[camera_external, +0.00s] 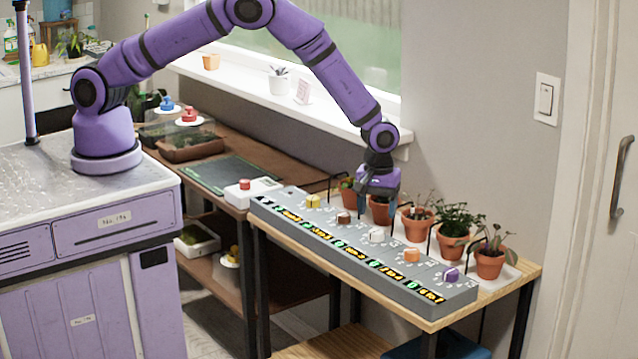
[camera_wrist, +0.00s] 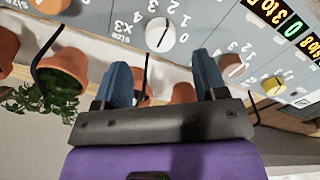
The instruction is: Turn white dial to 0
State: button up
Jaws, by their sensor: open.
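The white dial (camera_external: 376,235) is the middle knob on a grey control panel (camera_external: 345,262), between a brown dial (camera_external: 343,217) and an orange dial (camera_external: 411,255). In the wrist view the white dial (camera_wrist: 160,35) has a dark pointer line, with numbers printed around it; the exact setting is not clear. My gripper (camera_external: 378,195) points down above the panel's back edge, near the potted plants and apart from the dial. In the wrist view its blue fingers (camera_wrist: 163,70) are spread with nothing between them, and the dial lies beyond their tips.
A yellow dial (camera_external: 313,201) and a purple dial (camera_external: 452,274) are on the same panel. Several potted plants (camera_external: 453,230) stand close behind it, with thin black hoops between. A window sill (camera_external: 300,108) and the wall are behind.

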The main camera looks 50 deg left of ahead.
aim_at(377, 231)
notch_tip(377, 231, down, 6)
jog(key=shift+r, duration=0.15)
dwell(0.3)
jog(key=c, duration=0.9)
